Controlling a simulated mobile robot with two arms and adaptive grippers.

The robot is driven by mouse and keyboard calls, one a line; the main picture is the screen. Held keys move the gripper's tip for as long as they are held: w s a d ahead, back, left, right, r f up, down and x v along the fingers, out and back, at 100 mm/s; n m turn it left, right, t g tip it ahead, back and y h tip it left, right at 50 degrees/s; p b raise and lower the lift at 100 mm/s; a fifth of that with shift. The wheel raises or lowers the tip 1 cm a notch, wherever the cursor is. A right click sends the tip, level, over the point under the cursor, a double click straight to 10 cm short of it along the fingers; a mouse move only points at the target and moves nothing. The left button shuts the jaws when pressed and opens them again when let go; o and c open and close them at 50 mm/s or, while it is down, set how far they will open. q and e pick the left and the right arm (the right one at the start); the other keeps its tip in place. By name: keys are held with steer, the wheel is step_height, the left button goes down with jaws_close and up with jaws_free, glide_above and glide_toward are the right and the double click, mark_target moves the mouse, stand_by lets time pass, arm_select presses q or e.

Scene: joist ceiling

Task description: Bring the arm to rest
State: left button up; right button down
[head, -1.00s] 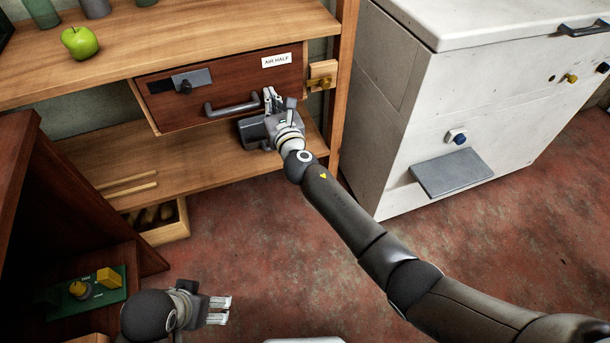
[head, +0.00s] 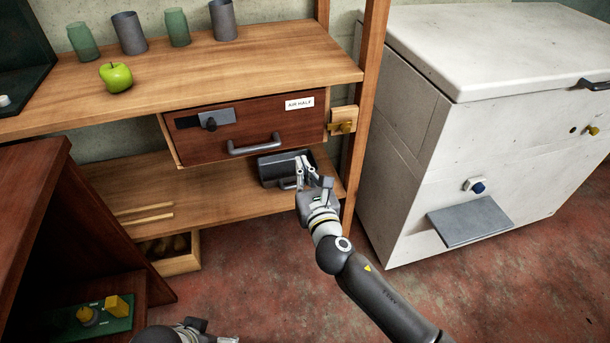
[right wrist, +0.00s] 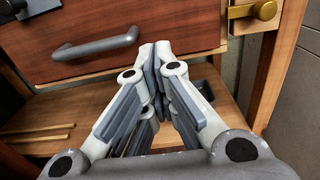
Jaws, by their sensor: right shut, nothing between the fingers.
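My right gripper (head: 316,172) is shut and empty in front of the shelf unit, below and right of the drawer handle (head: 255,144). In the right wrist view its fingertips (right wrist: 157,50) meet, and the handle (right wrist: 97,45) lies to their left, apart from them. The wooden drawer (head: 245,128) with the "AIR HALF" label looks closed. My left gripper (head: 205,331) shows only in part at the bottom edge of the head view, so its fingers cannot be judged.
A dark grey box (head: 275,168) sits on the lower shelf behind the right gripper. A brass latch (head: 342,121) is right of the drawer. A white chest (head: 415,150) stands at right. A green apple (head: 116,77) and several cups are on top. Red floor is clear in front.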

steer(key=shift+v, duration=0.85)
